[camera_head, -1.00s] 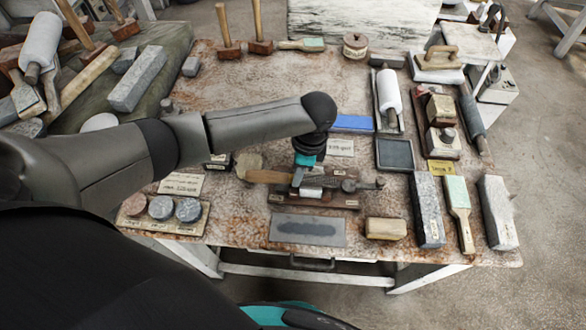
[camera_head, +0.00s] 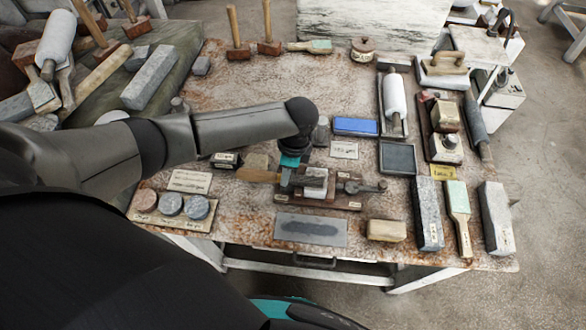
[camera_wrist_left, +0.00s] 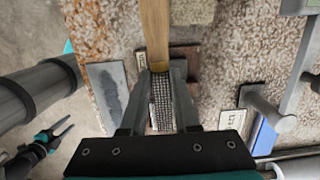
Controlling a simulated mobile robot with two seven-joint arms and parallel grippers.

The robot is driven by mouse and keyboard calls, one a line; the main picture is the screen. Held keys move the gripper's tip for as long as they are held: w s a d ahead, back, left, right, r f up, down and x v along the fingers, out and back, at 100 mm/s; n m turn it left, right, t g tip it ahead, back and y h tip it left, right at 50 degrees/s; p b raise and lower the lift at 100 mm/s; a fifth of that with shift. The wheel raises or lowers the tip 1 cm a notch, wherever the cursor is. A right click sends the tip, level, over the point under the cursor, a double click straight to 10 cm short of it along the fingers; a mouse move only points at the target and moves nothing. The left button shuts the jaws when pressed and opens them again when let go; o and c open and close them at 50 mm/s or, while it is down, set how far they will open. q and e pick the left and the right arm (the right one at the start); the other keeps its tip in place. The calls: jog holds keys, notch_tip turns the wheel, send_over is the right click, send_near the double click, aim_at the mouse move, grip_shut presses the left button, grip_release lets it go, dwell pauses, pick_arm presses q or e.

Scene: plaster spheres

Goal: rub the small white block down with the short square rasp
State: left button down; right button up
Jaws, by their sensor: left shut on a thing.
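My left gripper (camera_head: 290,182) is shut on the short square rasp, low over the bench. The rasp's wooden handle (camera_head: 258,175) points left. In the left wrist view its toothed metal face (camera_wrist_left: 162,98) lies between the fingers (camera_wrist_left: 158,112). The small white block (camera_head: 315,193) sits in a dark wooden holder (camera_head: 345,203) just right of the gripper. The rasp's dark end appears across or beside the block; I cannot tell whether they touch. My right gripper (camera_wrist_left: 52,138) shows only in the left wrist view, apart from the bench, with its jaws open and empty.
A stained grey slab (camera_head: 310,230) lies in front of the holder, with a tan block (camera_head: 386,230) to its right. Round discs on a board (camera_head: 170,207) stand left. A blue box (camera_head: 356,126) and dark tray (camera_head: 397,157) lie behind right.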

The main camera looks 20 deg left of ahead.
aim_at(301, 179)
pick_arm(q)
jog(key=shift+w+d, duration=0.2)
jog(key=shift+d, duration=0.5)
jog(key=shift+w+d, duration=0.2)
jog(key=shift+d, duration=0.5)
jog(key=shift+w+d, duration=0.2)
jog(key=shift+d, duration=0.5)
jog(key=shift+a, duration=0.1)
jog(key=shift+s+a+r+p, duration=0.1)
jog(key=shift+s+a+p, duration=0.05)
jog(key=shift+a+p, duration=0.3)
jog(key=shift+s+a+p, duration=0.15)
jog(key=shift+a+p, duration=0.15)
jog(key=shift+a, duration=0.2)
jog(key=shift+s+a+f+p, duration=0.1)
jog(key=shift+s+a+p, duration=0.15)
jog(key=shift+a, duration=0.35)
jog(key=shift+s+a+f+p, duration=0.1)
jog(key=shift+s+a+p, duration=0.1)
jog(key=shift+a, duration=0.4)
jog(key=shift+d, duration=0.1)
jog(key=shift+w+d+r+p, duration=0.3)
jog(key=shift+d+r, duration=0.1)
jog(key=shift+d, duration=0.15)
jog(key=shift+w+d+r+p, duration=0.15)
jog(key=shift+d+r+p, duration=0.2)
jog(key=shift+d, duration=0.15)
